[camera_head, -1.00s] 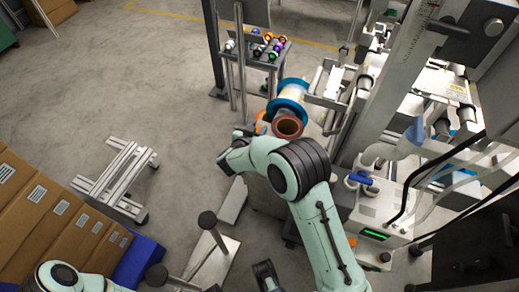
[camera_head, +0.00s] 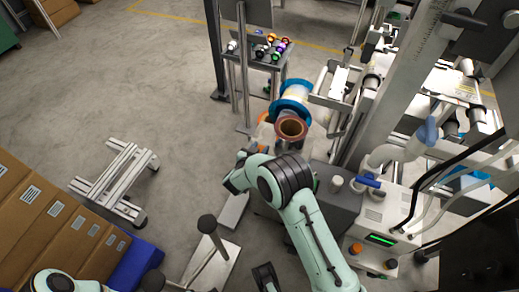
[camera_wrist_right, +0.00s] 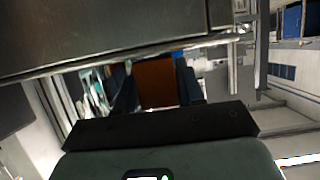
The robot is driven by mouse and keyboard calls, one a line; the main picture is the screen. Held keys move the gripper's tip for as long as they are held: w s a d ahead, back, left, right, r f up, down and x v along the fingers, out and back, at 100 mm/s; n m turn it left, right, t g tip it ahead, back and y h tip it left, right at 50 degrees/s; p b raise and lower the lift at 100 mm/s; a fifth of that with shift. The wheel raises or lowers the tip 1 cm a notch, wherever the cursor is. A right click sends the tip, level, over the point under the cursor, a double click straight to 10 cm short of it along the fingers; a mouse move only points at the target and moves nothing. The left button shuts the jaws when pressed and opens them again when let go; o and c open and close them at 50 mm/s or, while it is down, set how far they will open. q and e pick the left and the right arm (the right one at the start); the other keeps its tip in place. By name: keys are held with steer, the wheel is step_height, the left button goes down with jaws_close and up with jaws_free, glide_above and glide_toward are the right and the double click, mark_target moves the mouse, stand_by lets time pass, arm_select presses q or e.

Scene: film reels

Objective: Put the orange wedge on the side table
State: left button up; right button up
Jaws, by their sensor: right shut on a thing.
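The orange wedge (camera_wrist_right: 156,88) shows in the right wrist view as a brownish-orange block between two dark fingers. My right gripper (camera_wrist_right: 155,75) is shut on it. In the head view my right arm reaches up from the lower right and bends at the elbow; I cannot make out the wedge there. A small dark table (camera_head: 262,66) with several coloured rolls stands at the top centre, beyond my arm; I cannot tell whether it is the side table.
A large dark slab (camera_wrist_right: 100,35) crosses the top of the wrist view close by. A blue-flanged reel (camera_head: 292,98) lies beyond my right elbow. A white machine (camera_head: 385,215) stands right of my arm, cartons (camera_head: 55,215) at left. A metal frame (camera_head: 115,180) stands on otherwise open floor.

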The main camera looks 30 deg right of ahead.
steer(key=shift+f, duration=0.15)
steer(key=o, duration=1.1)
